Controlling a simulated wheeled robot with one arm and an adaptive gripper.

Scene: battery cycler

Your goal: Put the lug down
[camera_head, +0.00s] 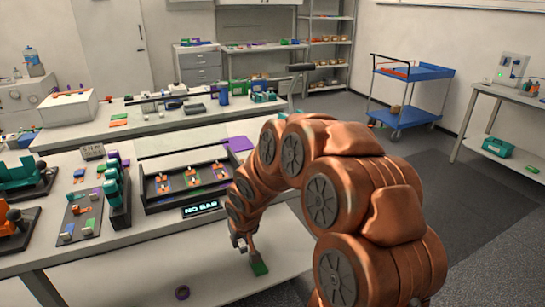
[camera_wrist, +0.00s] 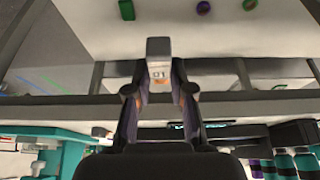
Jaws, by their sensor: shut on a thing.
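My gripper (camera_head: 241,240) is at the front edge of the near bench, low at the end of my copper-coloured arm. In the wrist view my gripper (camera_wrist: 160,91) has its two dark fingers shut on the lug (camera_wrist: 158,66). The lug shows as a small grey block marked 01, with an orange-copper part between the fingertips. In the head view the lug is too small to tell apart from the fingertips. A green block (camera_head: 259,268) shows just below and right of my gripper; whether they touch is unclear.
A dark tray (camera_head: 150,208) with several orange pieces stands on the near bench (camera_head: 100,262), behind a NO BAR display (camera_head: 201,208). Left of it are a grey board (camera_head: 72,222) and a teal-topped rack (camera_head: 118,212). A purple ring (camera_head: 182,293) lies low in front. A blue trolley (camera_head: 412,112) stands back right.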

